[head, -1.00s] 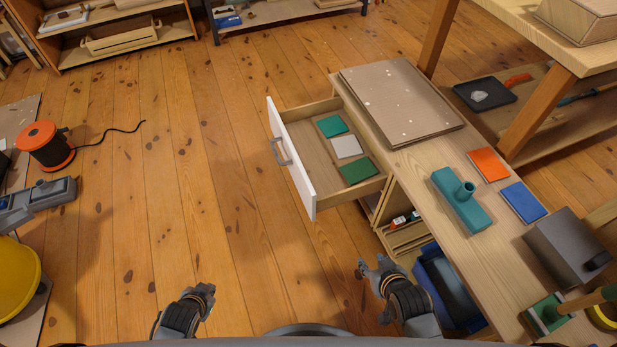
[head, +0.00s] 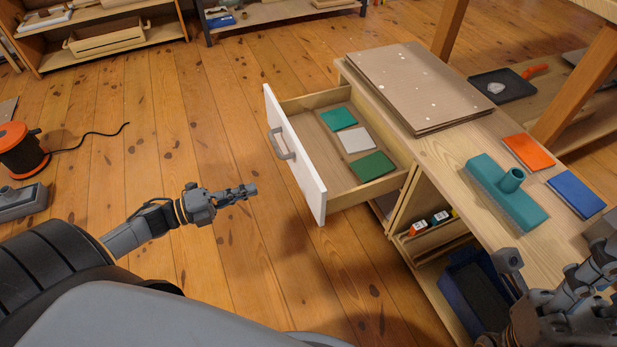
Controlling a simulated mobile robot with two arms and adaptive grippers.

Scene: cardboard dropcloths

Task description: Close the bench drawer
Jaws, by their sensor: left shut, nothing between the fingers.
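The bench drawer (head: 294,155) is pulled out to the left from the wooden bench (head: 437,150). Its white front has a grey handle (head: 280,143). Inside lie two green pads and a white one (head: 357,139). My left gripper (head: 252,188) is shut and empty, held over the floor to the left of the drawer front, apart from it. My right gripper (head: 507,262) is at the lower right, over the bench's near part; its fingers are partly cut off or overlapped, and I cannot tell its jaw state.
Flat cardboard (head: 425,84) lies on the bench top. A teal tool (head: 506,193), an orange pad (head: 528,152) and a blue pad (head: 576,193) are also there. A blue bin (head: 474,292) sits below. Floor left of the drawer is clear, with a cable reel (head: 20,150) further left.

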